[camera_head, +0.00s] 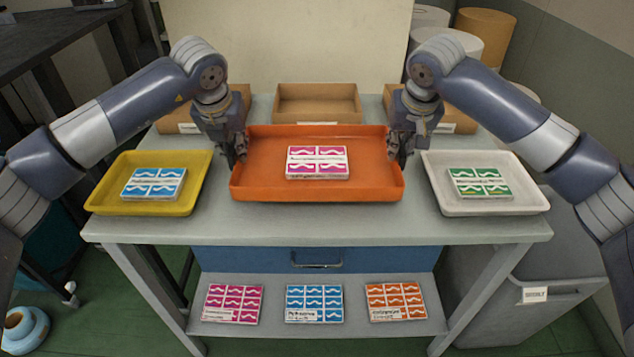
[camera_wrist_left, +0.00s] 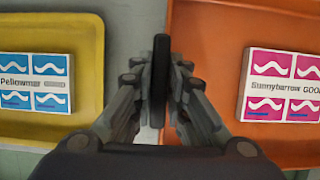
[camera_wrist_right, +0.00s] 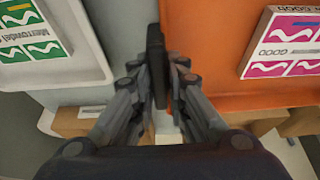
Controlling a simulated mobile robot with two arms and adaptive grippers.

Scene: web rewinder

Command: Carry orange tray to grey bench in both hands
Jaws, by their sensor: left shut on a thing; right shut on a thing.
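The orange tray (camera_head: 370,185) is level in the middle of the head view, over the grey-topped table (camera_head: 310,228). I cannot tell whether its base touches the tabletop. A pack with pink labels (camera_head: 317,163) lies flat inside it. My left gripper (camera_head: 238,158) is shut on the tray's left rim, and my right gripper (camera_head: 398,154) is shut on its right rim. In the left wrist view the tray (camera_wrist_left: 215,60) is right of the closed fingers; in the right wrist view the tray (camera_wrist_right: 210,60) is also right of them. The fingers hide the gripped rim.
A yellow tray (camera_head: 98,201) with a blue pack is close on the left, and a white tray (camera_head: 490,208) with a green pack close on the right. Cardboard boxes (camera_head: 317,90) line the table's back. Several packs (camera_head: 314,303) lie on the lower shelf.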

